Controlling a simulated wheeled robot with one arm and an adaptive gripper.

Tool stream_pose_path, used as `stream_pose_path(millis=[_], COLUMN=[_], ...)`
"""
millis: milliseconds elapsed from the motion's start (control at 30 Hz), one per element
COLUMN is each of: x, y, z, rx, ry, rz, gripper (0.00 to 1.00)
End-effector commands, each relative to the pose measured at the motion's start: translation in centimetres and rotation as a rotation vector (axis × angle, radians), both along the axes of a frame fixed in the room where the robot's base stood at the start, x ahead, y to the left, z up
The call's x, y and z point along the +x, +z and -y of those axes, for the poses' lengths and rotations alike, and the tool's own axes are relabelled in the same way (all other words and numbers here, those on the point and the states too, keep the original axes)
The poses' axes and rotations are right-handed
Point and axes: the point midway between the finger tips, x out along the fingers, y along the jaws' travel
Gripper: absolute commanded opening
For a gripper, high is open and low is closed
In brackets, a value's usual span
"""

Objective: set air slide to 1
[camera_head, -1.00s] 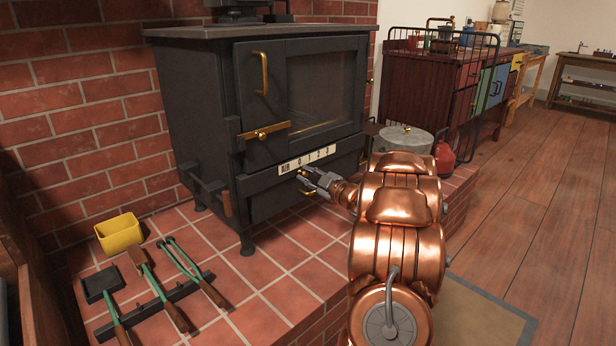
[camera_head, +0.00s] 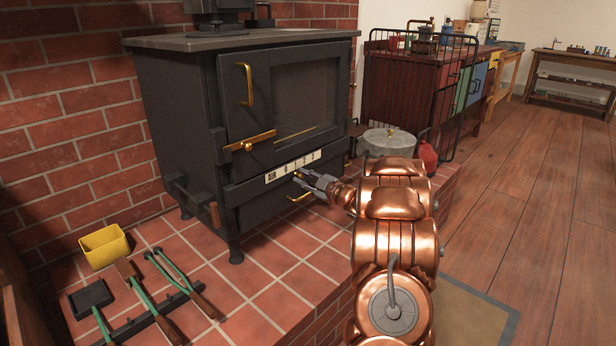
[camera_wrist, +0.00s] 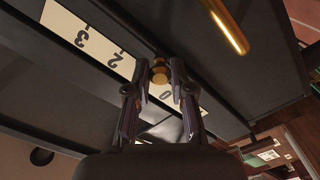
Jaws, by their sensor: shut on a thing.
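The air slide's white scale plate (camera_head: 293,167) is on the black stove front, below the door. It reads 0 to 3. In the wrist view the plate (camera_wrist: 95,50) appears upside down, with 3, 2 and 0 visible. The place of the 1 is hidden behind a finger. The slide's small brass knob (camera_wrist: 159,74) sits between my gripper's fingertips (camera_wrist: 158,84), beside the plate near the 0 and the hidden 1. My gripper (camera_head: 301,179) is shut on this knob. I cannot tell exactly which mark the knob lines up with.
The door's brass latch (camera_head: 250,141) is above the plate. A grey lidded pot (camera_head: 389,142) and red can (camera_head: 427,155) stand right of the stove. Fire tools and a yellow box (camera_head: 104,247) lie on the tiles.

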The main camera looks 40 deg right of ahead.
Motion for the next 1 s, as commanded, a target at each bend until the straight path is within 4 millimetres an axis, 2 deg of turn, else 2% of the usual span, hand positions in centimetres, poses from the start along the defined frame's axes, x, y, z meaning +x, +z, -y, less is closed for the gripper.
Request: stream_pose_path(millis=[167,200,433,767,867,1000], x=[0.0,-0.1,0.0,-0.2,-0.9,-3.0], y=[-0.1,-0.1,0.0,0.0,0.0,0.0], z=[0.0,0.0,0.0,0.0,0.2,0.3], rx=[0.000,0.001,0.000,0.000,-0.001,-0.001], ry=[-0.001,-0.001,0.000,-0.001,-0.002,-0.004], rz=[-0.001,-0.001,0.000,-0.001,-0.001,-0.001], gripper=[0.00,0.26,0.49,0.49,0.49,0.49])
